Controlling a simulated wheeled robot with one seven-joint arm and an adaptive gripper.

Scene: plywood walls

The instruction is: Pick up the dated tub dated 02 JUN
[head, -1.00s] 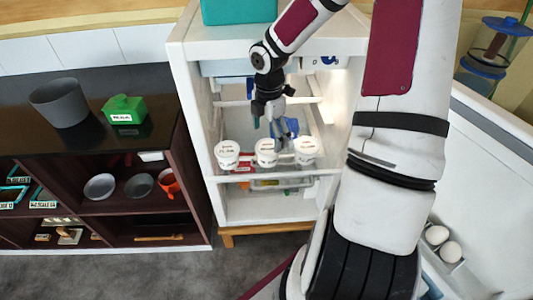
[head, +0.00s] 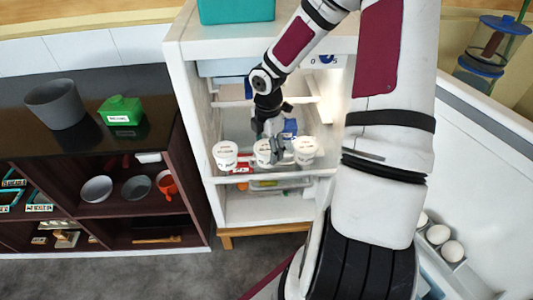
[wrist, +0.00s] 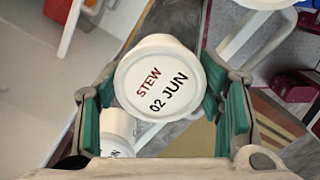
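The white tub whose lid reads "STEW 02 JUN" (wrist: 157,84) is in the middle of the wrist view, upright, between my gripper's two fingers. In the head view it is the middle tub (head: 263,151) of three on a fridge shelf. My gripper (head: 271,150) is down at this tub and partly covers it. In the wrist view my gripper (wrist: 165,100) is open, with a teal-padded finger on each side of the lid. Narrow gaps seem to show; firm contact cannot be told.
One white tub stands at the left (head: 225,154) and another at the right (head: 305,149), both close to the middle one. The fridge wall (head: 191,125) and shelf front edge (head: 285,173) bound the space. A blue item (head: 290,127) is behind the tubs.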

